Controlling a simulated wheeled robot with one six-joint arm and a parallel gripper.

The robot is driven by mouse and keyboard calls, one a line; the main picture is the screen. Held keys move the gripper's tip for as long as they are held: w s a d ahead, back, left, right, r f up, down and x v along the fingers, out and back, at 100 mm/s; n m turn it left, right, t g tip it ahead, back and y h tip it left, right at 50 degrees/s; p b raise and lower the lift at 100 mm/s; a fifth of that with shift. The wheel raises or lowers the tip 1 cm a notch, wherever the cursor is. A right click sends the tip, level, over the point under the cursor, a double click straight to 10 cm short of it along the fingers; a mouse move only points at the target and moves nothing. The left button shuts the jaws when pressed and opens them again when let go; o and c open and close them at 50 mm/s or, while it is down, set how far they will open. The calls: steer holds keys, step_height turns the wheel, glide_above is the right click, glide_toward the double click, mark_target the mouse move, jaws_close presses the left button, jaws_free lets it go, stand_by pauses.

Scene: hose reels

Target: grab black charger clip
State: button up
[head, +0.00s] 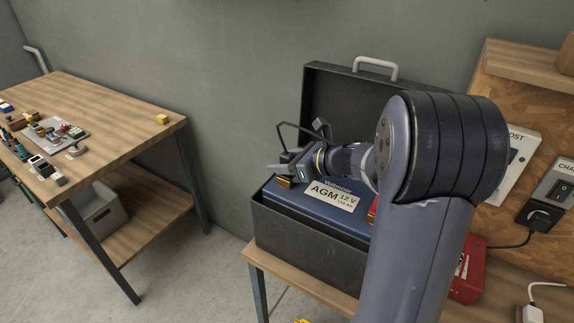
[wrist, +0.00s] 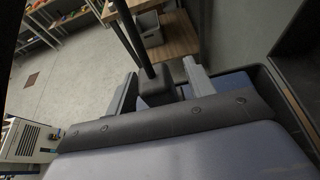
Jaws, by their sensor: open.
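A dark block (wrist: 156,90) with a thin black rod or cable stands between my fingers in the wrist view; it looks like the black charger clip. In the head view the bent black line (head: 291,126) rises above my gripper. My gripper (head: 286,167) is open over the left end of the blue AGM 12 V battery (head: 318,194), close to a brass-coloured terminal (head: 285,182). In the wrist view my gripper (wrist: 162,72) has one finger on each side of the block. I cannot tell whether they touch it. My arm hides the battery's right part.
The battery sits in a black case (head: 309,243) with its lid up behind. A red box (head: 470,273), a wall unit (head: 519,158) and a black plug (head: 541,213) are at the right. A workbench (head: 98,104) with small items stands left, beyond open floor.

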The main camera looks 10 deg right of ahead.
steer(key=shift+w+a+f, duration=0.2)
steer(key=shift+w+a, duration=0.1)
steer(key=shift+a, duration=0.05)
jaws_close()
stand_by(0.3)
